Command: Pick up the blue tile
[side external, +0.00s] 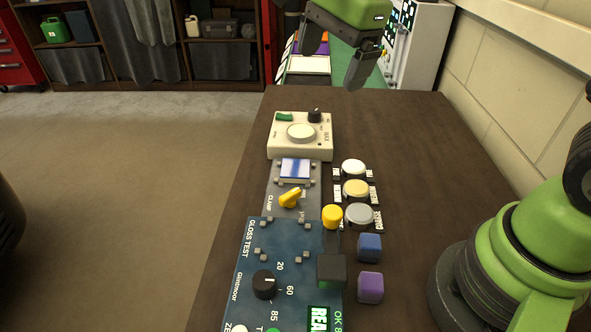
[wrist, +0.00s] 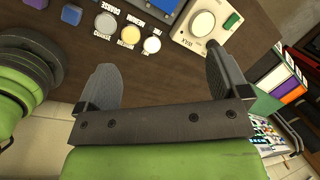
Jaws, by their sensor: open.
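My gripper (side external: 336,62) is open and empty, raised above the far end of the dark table. Its two spread fingers also show in the wrist view (wrist: 157,64), with bare table between them. A small blue block (side external: 370,248) stands on the table right of the gloss tester, far from my gripper; it also shows at the top left of the wrist view (wrist: 72,14).
A purple block (side external: 370,287) stands near the blue block. A cream dial box (side external: 300,147), round pads (side external: 357,190), a yellow cylinder (side external: 332,215) and the gloss tester (side external: 250,250) crowd the left side. The table's right side (side external: 425,150) is clear. Coloured panels (wrist: 275,85) stand beyond its far edge.

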